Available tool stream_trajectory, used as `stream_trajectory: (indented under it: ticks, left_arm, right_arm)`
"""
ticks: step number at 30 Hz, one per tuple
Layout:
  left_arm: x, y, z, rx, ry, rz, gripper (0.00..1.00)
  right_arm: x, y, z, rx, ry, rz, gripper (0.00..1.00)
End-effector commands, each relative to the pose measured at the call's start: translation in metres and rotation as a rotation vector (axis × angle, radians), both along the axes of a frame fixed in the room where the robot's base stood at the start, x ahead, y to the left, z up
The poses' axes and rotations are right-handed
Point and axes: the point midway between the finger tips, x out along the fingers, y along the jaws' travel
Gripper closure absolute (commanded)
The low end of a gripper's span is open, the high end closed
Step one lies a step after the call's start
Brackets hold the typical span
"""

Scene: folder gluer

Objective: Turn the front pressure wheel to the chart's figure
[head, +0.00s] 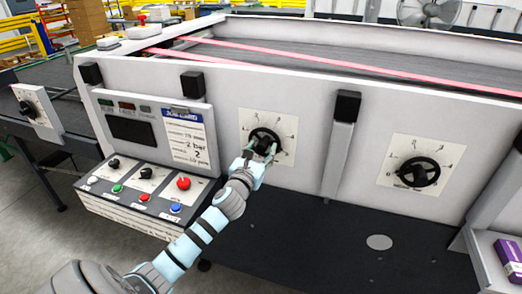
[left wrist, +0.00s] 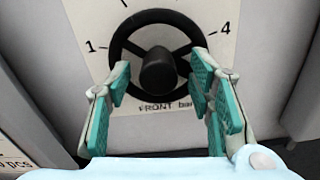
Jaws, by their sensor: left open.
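The front pressure wheel (head: 265,141) is a black spoked handwheel on a white dial plate on the machine's front panel. In the left wrist view the wheel (left wrist: 157,16) has a dark hub and sits above the label "FRONT bar", with 1 at left and 4 at right. My left gripper (head: 260,156) is open at the wheel, its teal-padded fingers on either side of the hub. I cannot tell whether they touch the rim. The chart (head: 188,138) is a white card left of the wheel; "2 bar" is readable on it. My right gripper is not in view.
A second black wheel (head: 413,171) sits on a dial plate at the right. A control box (head: 140,190) with coloured buttons and a red knob (head: 183,183) juts out below the chart. A grey post (head: 340,150) stands between the dials. A purple box (head: 509,262) is at lower right.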

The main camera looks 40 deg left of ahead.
Motion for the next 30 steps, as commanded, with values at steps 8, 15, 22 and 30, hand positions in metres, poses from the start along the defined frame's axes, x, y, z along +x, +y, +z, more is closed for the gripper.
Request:
stream_trajectory:
  ticks: [8,15,22,30]
  left_arm:
    - [0.0008,0.0002,-0.0005,-0.001,0.001,0.0,0.58]
    - [0.0007,0.0,-0.0005,-0.001,0.001,-0.001,0.97]
    - [0.0008,-0.0003,-0.0005,-0.011,-0.003,-0.001,1.0]
    - [0.0008,-0.0004,-0.0002,-0.1,-0.033,-0.001,1.0]
  right_arm:
    - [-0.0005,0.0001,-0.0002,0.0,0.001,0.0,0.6]
    - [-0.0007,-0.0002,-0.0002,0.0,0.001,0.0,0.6]
    - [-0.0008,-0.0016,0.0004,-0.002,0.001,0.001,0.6]
    - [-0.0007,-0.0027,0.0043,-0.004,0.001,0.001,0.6]
